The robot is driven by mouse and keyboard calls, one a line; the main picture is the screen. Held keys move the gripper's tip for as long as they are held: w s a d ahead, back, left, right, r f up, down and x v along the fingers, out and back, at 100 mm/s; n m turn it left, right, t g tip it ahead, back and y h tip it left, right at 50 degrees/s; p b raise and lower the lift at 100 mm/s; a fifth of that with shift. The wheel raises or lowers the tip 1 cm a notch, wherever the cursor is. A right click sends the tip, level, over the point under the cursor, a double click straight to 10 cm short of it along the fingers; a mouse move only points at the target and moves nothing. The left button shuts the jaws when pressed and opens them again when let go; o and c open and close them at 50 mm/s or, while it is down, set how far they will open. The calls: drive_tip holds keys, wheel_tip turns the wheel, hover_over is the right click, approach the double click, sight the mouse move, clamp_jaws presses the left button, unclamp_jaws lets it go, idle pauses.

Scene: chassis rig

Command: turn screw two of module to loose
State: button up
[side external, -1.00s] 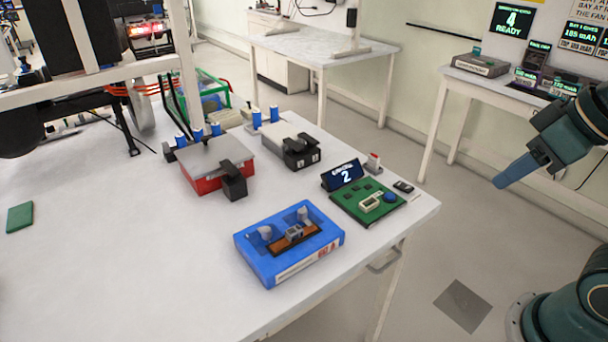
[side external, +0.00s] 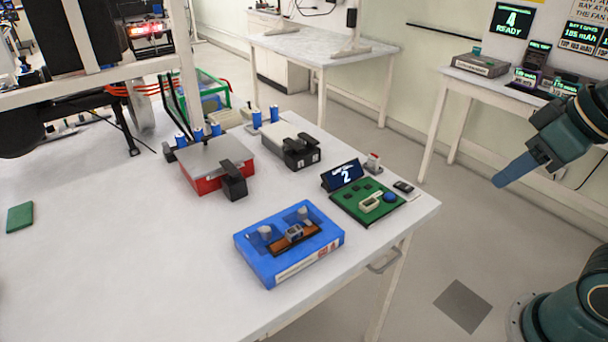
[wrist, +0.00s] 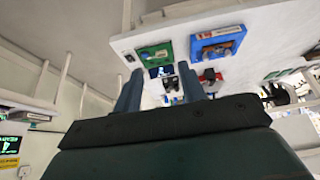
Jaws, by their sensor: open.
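A blue box-like module (side external: 262,268) lies on the near right part of the white table. Two grey knob-like parts, one at the left (side external: 264,233) and one at the back right (side external: 303,213), stand on its top beside a brown strip with a small grey block. I cannot tell which is screw two or how it is turned. The module also shows in the wrist view (wrist: 228,35). My gripper (side external: 515,170) hangs off the table's right side, well apart from the module. In the wrist view my gripper (wrist: 160,70) has its two fingers apart with nothing between them.
A red box with a grey lid (side external: 213,160) and a grey box with black clamps (side external: 282,152) stand farther back. The table front left of the module is clear.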

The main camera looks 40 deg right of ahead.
drive_tip(key=w, duration=0.1)
drive_tip(key=m+g, duration=0.6)
drive_tip(key=m, duration=1.2)
hover_over(302, 210)
wheel_tip(302, 210, down, 7)
drive_tip(key=shift+s+f, duration=0.1)
drive_tip(key=shift+f, duration=0.05)
drive_tip(key=shift+f, duration=0.15)
wheel_tip(302, 210, down, 14)
drive_tip(key=shift+r, duration=0.25)
